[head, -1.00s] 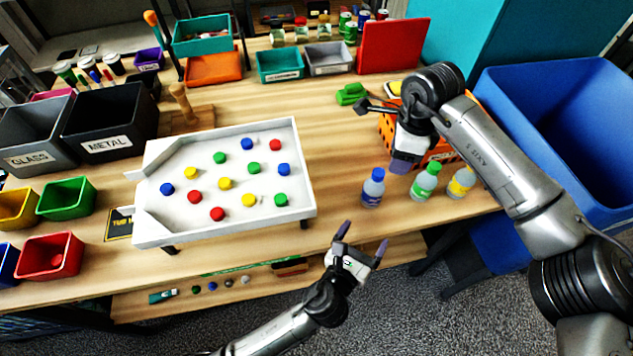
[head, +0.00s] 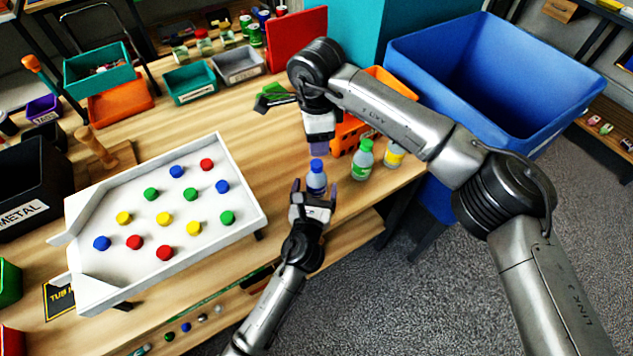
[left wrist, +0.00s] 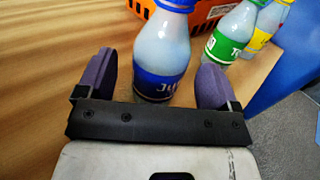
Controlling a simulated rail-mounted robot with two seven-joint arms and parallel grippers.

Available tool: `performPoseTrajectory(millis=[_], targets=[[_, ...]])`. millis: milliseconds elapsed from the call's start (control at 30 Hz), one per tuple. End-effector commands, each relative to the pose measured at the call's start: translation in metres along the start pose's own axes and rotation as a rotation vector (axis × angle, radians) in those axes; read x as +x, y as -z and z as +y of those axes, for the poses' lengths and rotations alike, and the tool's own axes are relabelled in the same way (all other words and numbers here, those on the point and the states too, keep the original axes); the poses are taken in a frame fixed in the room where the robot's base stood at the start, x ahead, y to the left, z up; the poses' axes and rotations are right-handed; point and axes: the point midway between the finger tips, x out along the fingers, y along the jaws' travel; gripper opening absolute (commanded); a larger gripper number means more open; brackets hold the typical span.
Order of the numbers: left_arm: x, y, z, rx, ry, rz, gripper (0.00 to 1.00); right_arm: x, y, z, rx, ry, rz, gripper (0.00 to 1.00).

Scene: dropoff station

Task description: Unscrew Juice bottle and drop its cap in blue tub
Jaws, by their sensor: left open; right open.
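The Juice bottle (head: 316,182), with a blue cap (head: 316,165) and blue label, stands upright near the table's front edge. My left gripper (head: 315,190) is open around the bottle's front side. My right gripper (head: 319,149) is open and points down just above the cap; its fingers are partly hidden. A large blue tub (head: 455,85) stands on the right, beyond the table's end.
A green-capped bottle (head: 363,160) and a yellow-labelled bottle (head: 393,154) stand close on the right. An orange crate (head: 345,136) is behind them. A white tray with coloured pegs (head: 245,190) lies to the left. A green object (head: 273,97) is behind my right gripper.

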Motion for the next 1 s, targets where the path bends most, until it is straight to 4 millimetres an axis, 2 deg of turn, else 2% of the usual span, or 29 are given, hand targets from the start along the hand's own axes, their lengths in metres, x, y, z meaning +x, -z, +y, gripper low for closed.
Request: performPoseTrajectory(millis=[100, 300, 667, 1000], targets=[[0.013, 0.0, 0.0, -0.001, -0.001, 0.0, 0.86, 0.0, 0.0, 0.0, 0.0, 0.0, 0.0, 0.51], [0.024, 0.0, 0.0, 0.0, -0.001, 0.0, 0.86, 0.0, 0.0, 0.0, 0.0, 0.0, 0.0, 0.51], [0.026, 0.0, 0.0, 0.0, 0.0, 0.0, 0.86, 0.0, 0.0, 0.0, 0.0, 0.0, 0.0, 0.51], [0.026, 0.0, 0.0, 0.0, 0.0, 0.001, 0.56, 0.0, 0.0, 0.0, 0.0, 0.0, 0.0, 0.51]])
